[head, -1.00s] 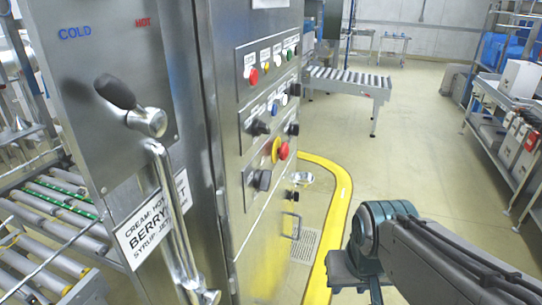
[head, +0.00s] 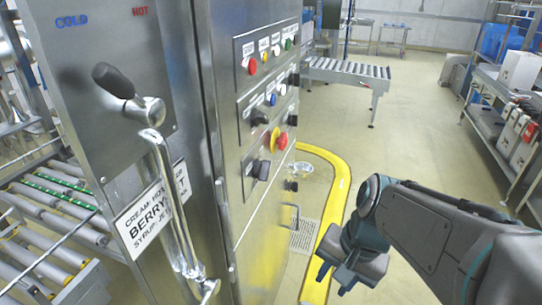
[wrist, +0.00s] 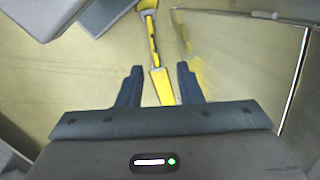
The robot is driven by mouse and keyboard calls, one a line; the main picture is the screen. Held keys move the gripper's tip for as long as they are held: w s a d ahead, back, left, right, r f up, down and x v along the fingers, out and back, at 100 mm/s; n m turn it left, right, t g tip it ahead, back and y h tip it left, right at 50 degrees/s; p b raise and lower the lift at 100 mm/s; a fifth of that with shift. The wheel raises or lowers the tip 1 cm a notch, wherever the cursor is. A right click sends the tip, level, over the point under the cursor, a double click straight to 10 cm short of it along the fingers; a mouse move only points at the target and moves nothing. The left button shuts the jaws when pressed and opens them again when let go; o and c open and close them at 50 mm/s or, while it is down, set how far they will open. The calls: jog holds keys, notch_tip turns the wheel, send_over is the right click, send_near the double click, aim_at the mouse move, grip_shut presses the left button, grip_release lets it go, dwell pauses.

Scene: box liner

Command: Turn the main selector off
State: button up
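A steel cabinet's control panel (head: 262,110) faces right in the head view. It carries several black rotary knobs: a large one at the lower left (head: 260,169), one at the middle left (head: 249,121), and others along the right edge. The labels are too small to read, so I cannot tell which knob is the main selector. A red mushroom button on a yellow plate (head: 277,139) sits just above the large knob. My gripper (head: 333,283) is right of and below the panel, apart from it. In the wrist view its fingers (wrist: 160,86) are spread and empty.
A long steel lever (head: 172,205) with a dark grip stands out on the cabinet's front, left of the panel. A yellow guard rail (head: 340,190) curves along the floor beside the cabinet. Shelving (head: 500,130) stands at the right. The floor between is open.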

jog(key=w+a+r+m+g+y, duration=0.1)
jog(key=w+a+m+y, duration=0.2)
jog(key=m, duration=0.4)
jog(key=m+t+y, duration=0.7)
jog(key=m+y, duration=0.4)
jog(key=m, duration=0.7)
send_near(263, 170)
jog(key=p+x, duration=0.1)
jog(key=x, duration=0.6)
jog(key=shift+w, duration=0.45)
jog(key=shift+a, duration=0.1)
